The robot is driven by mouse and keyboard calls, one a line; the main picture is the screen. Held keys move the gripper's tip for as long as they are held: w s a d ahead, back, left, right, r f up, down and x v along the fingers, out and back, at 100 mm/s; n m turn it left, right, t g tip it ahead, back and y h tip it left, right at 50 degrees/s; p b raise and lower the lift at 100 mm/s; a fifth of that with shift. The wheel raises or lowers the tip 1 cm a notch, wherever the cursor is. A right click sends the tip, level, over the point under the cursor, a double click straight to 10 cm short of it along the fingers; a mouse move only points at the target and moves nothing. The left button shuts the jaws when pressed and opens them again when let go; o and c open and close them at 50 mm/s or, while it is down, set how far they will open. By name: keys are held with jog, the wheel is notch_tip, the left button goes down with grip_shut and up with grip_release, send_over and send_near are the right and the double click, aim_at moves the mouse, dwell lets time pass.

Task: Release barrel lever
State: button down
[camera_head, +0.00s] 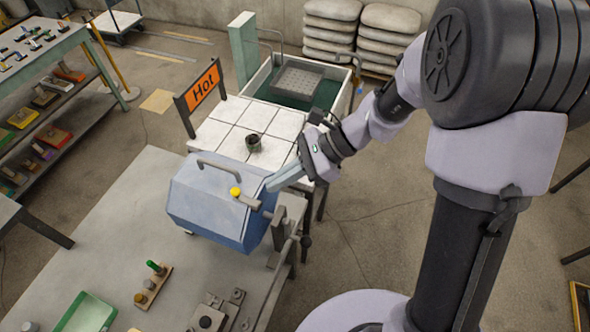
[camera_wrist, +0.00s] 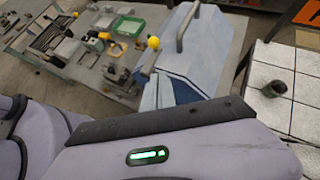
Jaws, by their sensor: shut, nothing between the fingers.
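The barrel (camera_head: 205,200) is a blue-grey faceted body with a curved handle on top, on the grey bench. Its lever (camera_head: 246,200) is a short bar with a yellow knob at its left end, at the barrel's right end. The yellow knob (camera_wrist: 153,42) also shows in the wrist view, just left of the barrel (camera_wrist: 197,50). My gripper (camera_head: 272,185) is shut and empty, its pale blue fingers reaching over the barrel's right end, close to the lever's right side. I cannot tell whether they touch the barrel or lever.
Behind the barrel stands a white tiled table (camera_head: 225,138) with a dark cup (camera_head: 254,143) and an orange "Hot" sign (camera_head: 203,86). A green tray (camera_head: 88,313) and a wooden block with pegs (camera_head: 153,287) lie on the bench in front. Floor at right is mostly clear.

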aim_at(239, 196)
jog(key=a, duration=0.2)
jog(key=s+a, duration=0.1)
jog(key=a, duration=0.1)
jog(key=shift+a, duration=0.4)
